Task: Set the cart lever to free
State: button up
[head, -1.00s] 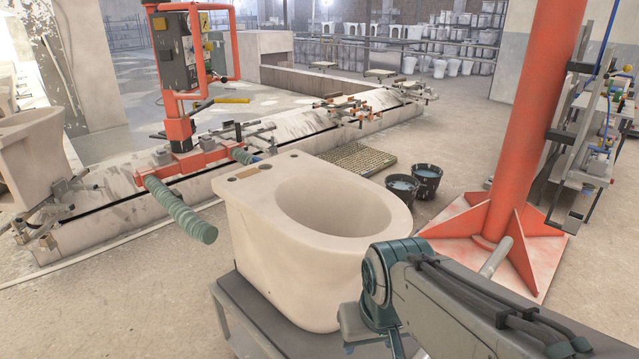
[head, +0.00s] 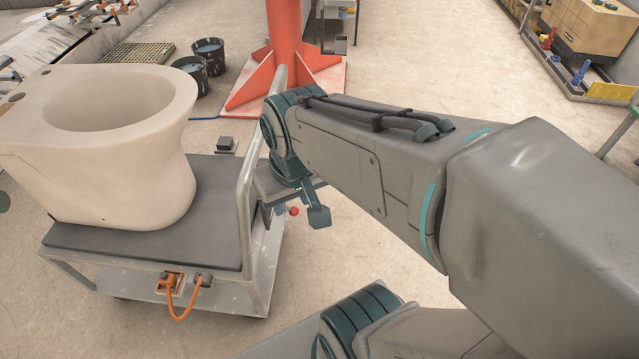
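The cart (head: 150,290) is pale grey with a dark top and an upright rail on its right side. A small red ball knob (head: 293,210), which looks like the end of a lever, shows just past the cart's right end. The lever's shaft and its setting are mostly hidden by my wrist. My gripper (head: 312,207) hangs at the arm's end, just right of the rail, with one dark finger pad showing close to the red knob. I cannot tell whether it touches the knob, or how far the fingers are apart.
A cream toilet bowl (head: 120,175) stands on the cart top. An orange looped cable (head: 183,310) hangs on the cart's front side. An orange column (head: 283,30) with a finned base and two dark buckets (head: 208,55) stand behind. Open floor lies to the right.

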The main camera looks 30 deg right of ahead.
aim_at(294, 210)
jog(key=z, duration=0.65)
jog(key=k, duration=0.9)
jog(key=z, duration=0.85)
jog(key=i, duration=0.9)
jog(key=u, duration=0.55)
jog(key=i, duration=0.75)
jog(key=u, duration=1.05)
jog(key=i, duration=0.2)
jog(key=z, duration=0.95)
jog(key=k, duration=0.55)
jog(key=u, duration=0.9)
